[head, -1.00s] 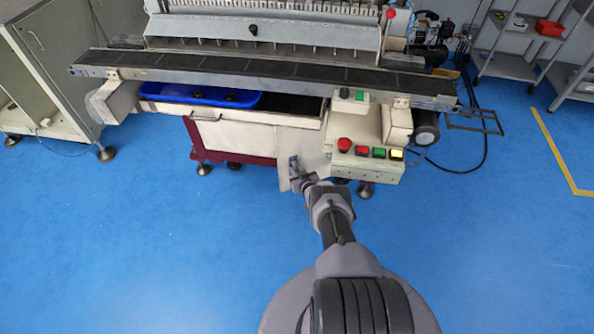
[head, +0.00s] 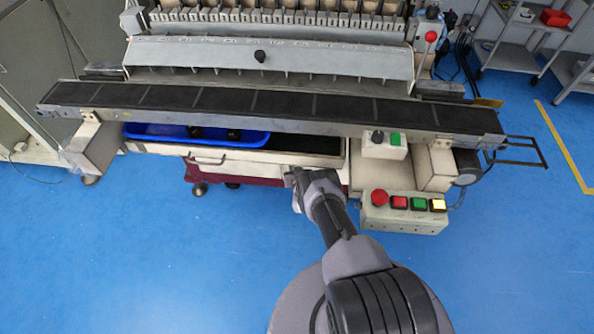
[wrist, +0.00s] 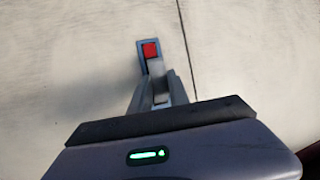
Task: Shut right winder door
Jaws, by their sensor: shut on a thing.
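The cream winder (head: 270,155) stands in front of me in the head view. My gripper (head: 293,177) is at its lower front, just under the right end of the drawer. In the wrist view a pale panel (wrist: 80,60) fills most of the picture, with a thin dark seam to the right of my gripper (wrist: 155,80). The gripper is shut on a small grey handle (wrist: 146,62) with a red square on it. The right door is mostly hidden behind my arm and the drawer in the head view. I cannot tell whether it is fully flush.
A button box (head: 402,212) juts out to the right of my arm. A dark conveyor (head: 290,106) runs across the winder above a drawer (head: 215,160) holding a blue tray (head: 160,134). Blue floor (head: 130,260) is clear at the front left.

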